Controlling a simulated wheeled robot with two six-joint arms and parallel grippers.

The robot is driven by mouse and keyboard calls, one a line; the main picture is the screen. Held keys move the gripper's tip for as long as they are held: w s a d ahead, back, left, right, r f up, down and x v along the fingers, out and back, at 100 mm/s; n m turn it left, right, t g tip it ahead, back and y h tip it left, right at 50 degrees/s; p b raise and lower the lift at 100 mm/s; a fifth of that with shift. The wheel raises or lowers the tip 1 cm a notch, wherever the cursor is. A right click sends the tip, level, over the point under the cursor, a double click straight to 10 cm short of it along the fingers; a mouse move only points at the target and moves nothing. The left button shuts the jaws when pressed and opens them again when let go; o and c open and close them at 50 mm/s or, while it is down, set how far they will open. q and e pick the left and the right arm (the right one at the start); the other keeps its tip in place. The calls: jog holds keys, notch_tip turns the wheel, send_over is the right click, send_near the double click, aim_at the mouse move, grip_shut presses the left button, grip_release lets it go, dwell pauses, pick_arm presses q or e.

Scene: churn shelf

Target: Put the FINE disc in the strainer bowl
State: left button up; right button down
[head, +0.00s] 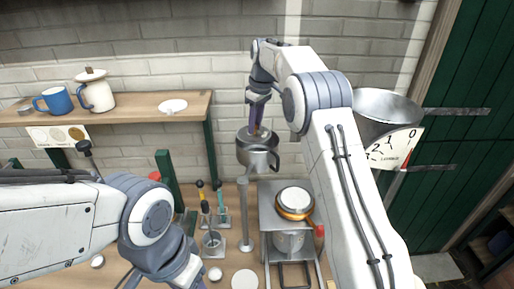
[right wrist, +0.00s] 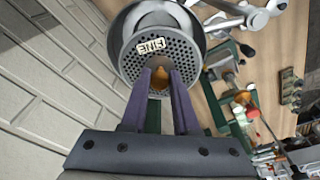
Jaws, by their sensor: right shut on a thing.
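The FINE disc (right wrist: 158,57) is a round grey plate with many small holes and a white FINE label, seen in the right wrist view. My right gripper (right wrist: 160,82) is shut on its orange-brown knob. The strainer bowl (head: 258,158) is a grey metal bowl on a post in the head view; its rim (right wrist: 158,14) shows behind the disc in the wrist view. My right gripper (head: 255,124) points down into the bowl's mouth. The disc is over or within the mouth; I cannot tell whether it touches the bowl. My left gripper's fingers are out of view.
A stand (head: 268,205) with an orange-rimmed round piece (head: 295,201) is right of the post. Tools in holders (head: 212,240) stand left of it. A wall shelf (head: 135,108) carries a blue mug (head: 55,101) and a white pot (head: 96,94). A large dial scale (head: 391,148) hangs at right.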

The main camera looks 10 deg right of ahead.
jog(key=f, duration=0.3)
jog(key=f+p, duration=0.1)
jog(key=f, duration=0.1)
jog(key=d+f+p, duration=0.1)
jog(key=f, duration=0.2)
jog(key=shift+s+f, duration=0.2)
jog(key=shift+f, duration=0.15)
jog(key=c, duration=0.7)
grip_release()
jog(key=shift+r, duration=0.1)
